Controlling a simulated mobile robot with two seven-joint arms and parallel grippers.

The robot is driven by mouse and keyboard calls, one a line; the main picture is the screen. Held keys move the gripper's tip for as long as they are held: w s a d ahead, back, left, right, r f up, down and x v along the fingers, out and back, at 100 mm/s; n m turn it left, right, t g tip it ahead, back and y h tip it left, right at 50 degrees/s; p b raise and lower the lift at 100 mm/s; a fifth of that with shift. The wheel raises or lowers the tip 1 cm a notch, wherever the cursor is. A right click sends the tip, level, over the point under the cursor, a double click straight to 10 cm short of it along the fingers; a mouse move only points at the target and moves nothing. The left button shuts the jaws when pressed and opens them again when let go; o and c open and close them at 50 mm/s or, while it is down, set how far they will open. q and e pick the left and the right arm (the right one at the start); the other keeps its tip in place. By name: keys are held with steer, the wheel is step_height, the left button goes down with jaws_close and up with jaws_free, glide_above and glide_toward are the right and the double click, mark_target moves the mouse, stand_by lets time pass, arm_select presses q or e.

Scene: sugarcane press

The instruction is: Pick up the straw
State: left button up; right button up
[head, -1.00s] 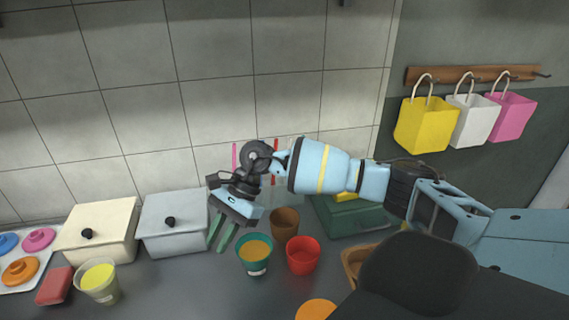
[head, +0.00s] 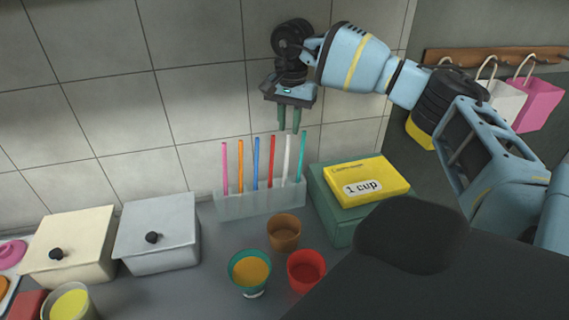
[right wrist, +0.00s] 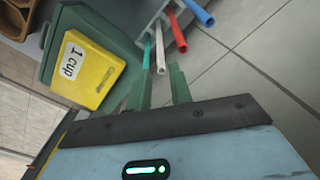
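Several straws stand upright in a translucent holder (head: 262,203) by the wall: pink (head: 225,168), orange (head: 240,165), blue (head: 256,163), red (head: 272,160), white (head: 287,158) and teal (head: 301,156). My right gripper (head: 289,130) points down above the white and teal straws, its green fingers apart with nothing between them. In the right wrist view, the white straw (right wrist: 160,52) and teal straw (right wrist: 146,52) lie just ahead of the open fingers (right wrist: 160,82). The red straw (right wrist: 176,32) and blue straw (right wrist: 199,12) are beyond. My left gripper is not in view.
A green box (head: 332,216) with a yellow "1 cup" box (head: 362,178) on it stands right of the holder. Brown (head: 284,233), teal (head: 249,271) and red (head: 306,271) cups stand in front. Two lidded boxes (head: 157,235) (head: 75,245) are left.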

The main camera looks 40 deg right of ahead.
mark_target(287, 162)
steer(key=shift+f, duration=0.15)
steer(key=shift+f, duration=0.25)
steer(key=shift+w+a+f, duration=0.1)
steer(key=shift+f, duration=3.4)
jaws_close()
